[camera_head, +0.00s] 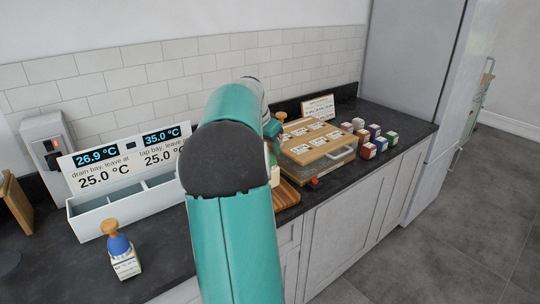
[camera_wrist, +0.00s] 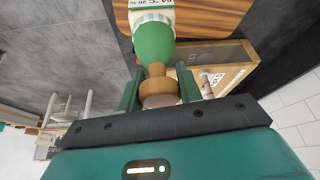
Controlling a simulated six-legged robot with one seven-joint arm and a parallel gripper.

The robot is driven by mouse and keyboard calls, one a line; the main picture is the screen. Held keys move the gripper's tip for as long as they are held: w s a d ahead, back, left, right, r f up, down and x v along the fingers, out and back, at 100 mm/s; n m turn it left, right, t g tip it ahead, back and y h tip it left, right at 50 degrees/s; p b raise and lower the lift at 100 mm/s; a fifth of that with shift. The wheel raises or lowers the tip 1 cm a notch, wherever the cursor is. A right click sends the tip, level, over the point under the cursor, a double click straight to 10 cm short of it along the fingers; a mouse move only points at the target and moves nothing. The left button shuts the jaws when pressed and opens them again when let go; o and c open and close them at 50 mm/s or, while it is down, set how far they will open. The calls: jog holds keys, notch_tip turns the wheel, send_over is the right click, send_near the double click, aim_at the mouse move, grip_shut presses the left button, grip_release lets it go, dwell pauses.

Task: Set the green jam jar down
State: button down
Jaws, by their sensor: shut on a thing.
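The green jam jar (camera_wrist: 154,42) has a wooden knob (camera_wrist: 158,72) on top and a white label, part of which is cut off by the wrist view's edge. My gripper (camera_wrist: 158,84) is shut on the knob, one green finger on each side. The striped wooden board (camera_wrist: 205,15) shows behind the jar's lower end, and I cannot tell whether they touch.
A wooden-topped case (camera_head: 317,140) and several small coloured boxes (camera_head: 368,151) stand right. Bare dark counter (camera_head: 170,262) shows near the blue jar.

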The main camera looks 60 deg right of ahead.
jog(key=shift+d+f, duration=0.35)
jog(key=shift+w+d+f, duration=0.1)
jog(key=shift+w+f, duration=0.05)
jog(key=shift+f, duration=1.6)
jog(key=c, duration=0.9)
grip_release()
jog(key=shift+f, duration=0.1)
jog(key=shift+c, duration=0.2)
jog(key=v, duration=1.2)
